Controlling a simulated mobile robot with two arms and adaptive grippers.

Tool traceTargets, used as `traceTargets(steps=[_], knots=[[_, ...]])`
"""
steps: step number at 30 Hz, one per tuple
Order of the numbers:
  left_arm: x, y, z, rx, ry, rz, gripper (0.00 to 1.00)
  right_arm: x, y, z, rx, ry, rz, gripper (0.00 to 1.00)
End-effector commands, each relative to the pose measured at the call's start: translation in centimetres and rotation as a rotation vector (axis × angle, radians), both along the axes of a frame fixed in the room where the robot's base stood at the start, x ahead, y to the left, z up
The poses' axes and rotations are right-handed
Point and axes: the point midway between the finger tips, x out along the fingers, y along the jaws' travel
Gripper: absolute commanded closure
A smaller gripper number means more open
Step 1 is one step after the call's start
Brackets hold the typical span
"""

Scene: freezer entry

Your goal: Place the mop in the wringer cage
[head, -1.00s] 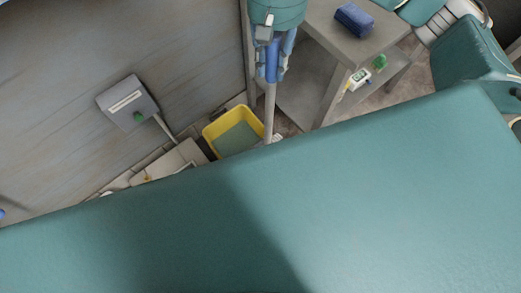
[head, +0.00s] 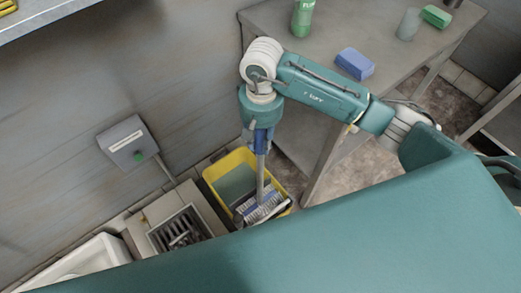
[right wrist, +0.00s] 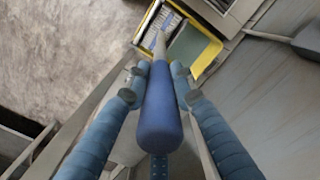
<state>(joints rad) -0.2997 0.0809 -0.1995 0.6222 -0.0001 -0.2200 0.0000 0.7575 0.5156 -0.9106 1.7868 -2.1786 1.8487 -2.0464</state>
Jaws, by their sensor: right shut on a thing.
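The yellow bucket (head: 214,172) stands on the floor by the wall, with grey-green water in its far part. My right gripper (head: 261,135) is shut on the blue grip of the mop (head: 261,172), above the bucket's near right part. The handle runs steeply down to a pale striped mop head (head: 258,208) at the bucket's near end. The wringer cage is hard to tell apart from the mop head there; whether the head is inside or just above it I cannot tell. The right wrist view shows the blue grip (right wrist: 161,125) between both fingers and the bucket (right wrist: 208,55) beyond. My left gripper is out of view.
A grey table (head: 290,62) stands right of the bucket, bearing a blue block (head: 354,63), a green bottle (head: 302,18) and a green block (head: 436,16). A floor drain (head: 180,229) lies left of the bucket. A grey wall box (head: 127,143) hangs behind.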

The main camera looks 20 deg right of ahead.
Motion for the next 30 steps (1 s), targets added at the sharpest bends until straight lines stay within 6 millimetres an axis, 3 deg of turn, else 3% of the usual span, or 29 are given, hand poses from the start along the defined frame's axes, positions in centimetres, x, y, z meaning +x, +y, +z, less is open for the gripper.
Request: traceTargets(steps=[15,27,28,30], knots=[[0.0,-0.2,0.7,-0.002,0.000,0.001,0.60,0.0,0.1,-5.5,0.003,-0.001,0.000,1.00],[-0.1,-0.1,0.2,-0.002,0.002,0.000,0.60,0.1,0.0,-6.1,0.001,-0.003,0.001,1.00],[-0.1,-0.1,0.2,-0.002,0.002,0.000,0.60,0.0,0.0,-6.1,0.000,-0.001,0.001,0.74],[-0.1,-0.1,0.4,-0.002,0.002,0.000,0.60,0.0,0.0,-6.0,0.000,-0.001,0.001,0.60]])
